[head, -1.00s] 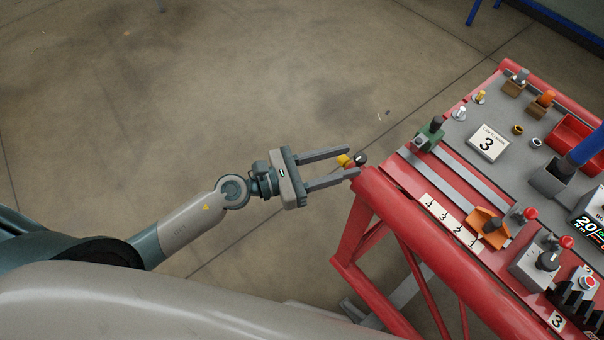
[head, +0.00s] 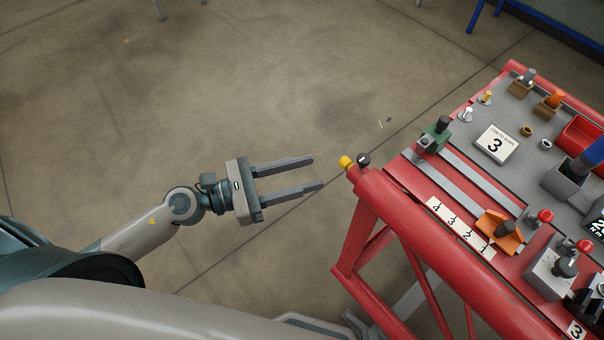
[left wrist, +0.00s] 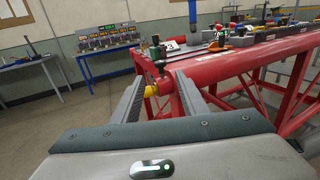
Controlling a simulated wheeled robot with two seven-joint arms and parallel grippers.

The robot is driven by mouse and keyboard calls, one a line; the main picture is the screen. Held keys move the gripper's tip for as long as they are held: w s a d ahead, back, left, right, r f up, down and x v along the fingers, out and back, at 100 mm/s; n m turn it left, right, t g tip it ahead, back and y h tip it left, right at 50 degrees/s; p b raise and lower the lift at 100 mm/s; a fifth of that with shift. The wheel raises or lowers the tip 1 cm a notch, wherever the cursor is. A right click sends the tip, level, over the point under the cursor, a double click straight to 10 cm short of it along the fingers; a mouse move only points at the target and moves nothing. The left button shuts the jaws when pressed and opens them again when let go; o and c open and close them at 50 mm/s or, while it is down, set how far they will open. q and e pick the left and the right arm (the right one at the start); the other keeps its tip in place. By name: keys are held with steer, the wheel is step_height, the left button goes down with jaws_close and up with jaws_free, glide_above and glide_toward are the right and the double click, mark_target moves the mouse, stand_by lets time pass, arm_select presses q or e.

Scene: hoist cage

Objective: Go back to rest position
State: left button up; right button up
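My left gripper (head: 318,173) is open and empty in the head view, over bare floor to the left of the red frame (head: 362,215). Its fingers point toward a yellow-and-black knob (head: 347,162) at the frame's corner, with a gap between. In the left wrist view the knob (left wrist: 151,91) shows between the two open fingers (left wrist: 160,95), beyond their tips. My right gripper is not in view.
The grey-topped bench on the red frame carries an orange slider (head: 500,232), a green block (head: 433,138), a number 3 card (head: 495,144) and a red tray (head: 583,137). Blue tables (left wrist: 105,48) stand farther off. The floor (head: 230,90) left of the frame is clear.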

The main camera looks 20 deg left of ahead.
stand_by(0.6)
arm_select(q)
steer(key=w+a+f+n+t+y, duration=0.1)
steer(key=w+a+f+n+y, duration=0.15)
steer(key=f+n, duration=0.7)
steer(key=w+a+f+n+t+y, duration=0.1)
steer(key=a+f+n+y, duration=0.3)
steer(key=f+n, duration=0.55)
steer(key=w+a+f+n+t+y, duration=0.1)
steer(key=a+f+n+y, duration=0.2)
steer(key=f+n, duration=0.6)
steer(key=s+d+f+n+g+y, duration=0.1)
steer(key=s+f+n+g, duration=0.2)
steer(key=s+f+n, duration=0.5)
steer(key=s+d+f+n+g+y, duration=0.2)
steer(key=s+f+n+g, duration=0.2)
steer(key=s+f+n, duration=0.4)
steer(key=s+f, duration=0.6)
steer(key=f, duration=0.7)
steer(key=shift+s+d, duration=0.2)
steer(key=shift+d, duration=0.05)
